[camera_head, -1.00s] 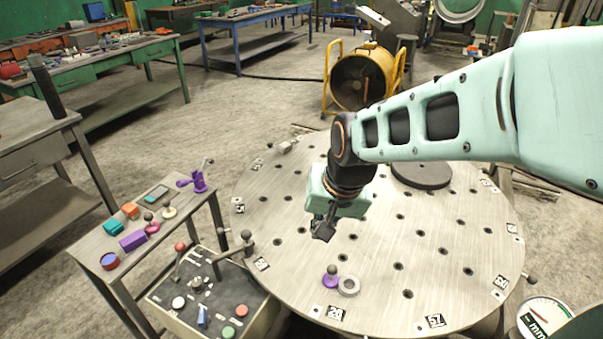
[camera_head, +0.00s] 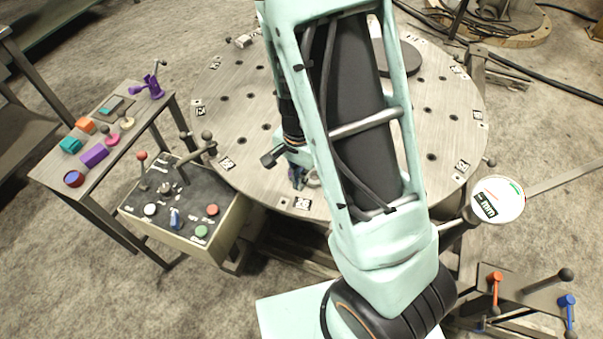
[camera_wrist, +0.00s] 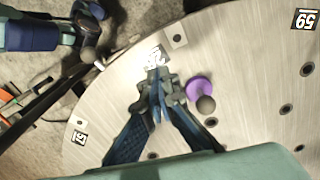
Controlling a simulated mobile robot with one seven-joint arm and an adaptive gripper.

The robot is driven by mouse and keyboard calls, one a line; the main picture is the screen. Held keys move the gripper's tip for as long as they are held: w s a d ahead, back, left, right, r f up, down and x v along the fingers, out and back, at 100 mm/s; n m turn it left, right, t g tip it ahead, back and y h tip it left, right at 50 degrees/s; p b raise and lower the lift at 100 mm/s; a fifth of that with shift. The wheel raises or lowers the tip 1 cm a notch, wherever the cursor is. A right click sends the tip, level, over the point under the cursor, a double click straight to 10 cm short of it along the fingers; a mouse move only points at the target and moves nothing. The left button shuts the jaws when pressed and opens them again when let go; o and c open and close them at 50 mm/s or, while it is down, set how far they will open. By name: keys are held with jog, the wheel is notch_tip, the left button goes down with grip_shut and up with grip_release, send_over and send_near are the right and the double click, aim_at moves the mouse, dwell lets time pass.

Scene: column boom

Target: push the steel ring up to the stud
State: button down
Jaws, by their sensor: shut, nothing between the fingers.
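The steel ring (camera_head: 314,181) lies flat on the round metal table, near its front edge, partly covered by my arm in the head view. My gripper (camera_head: 297,183) is shut and empty, low over the table beside the ring; whether it touches the ring cannot be told. In the wrist view my gripper (camera_wrist: 157,108) covers most or all of the ring's place. A purple disc with a dark ball on top, apparently the stud (camera_wrist: 200,93), stands upright just right of the fingers there. In the head view my arm and gripper largely hide it.
The round table (camera_head: 240,115) has several holes and number labels along its rim. A control box (camera_head: 175,205) with knobs and levers stands at its left. A small side table (camera_head: 110,135) holds coloured parts. A dark disc (camera_head: 403,57) lies at the table's far side.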

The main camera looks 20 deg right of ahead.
aim_at(311, 182)
notch_tip(311, 182, down, 8)
jog(key=shift+r+b, duration=0.1)
jog(key=shift+b, duration=0.8)
jog(key=shift+w+d+r+p, duration=0.15)
jog(key=shift+w+d+p, duration=0.15)
jog(key=shift+w+d, duration=1.1)
jog(key=shift+d, duration=0.1)
jog(key=shift+w, duration=0.1)
jog(key=shift+w+d, duration=0.7)
jog(key=shift+d, duration=0.1)
jog(key=shift+s+a, duration=0.1)
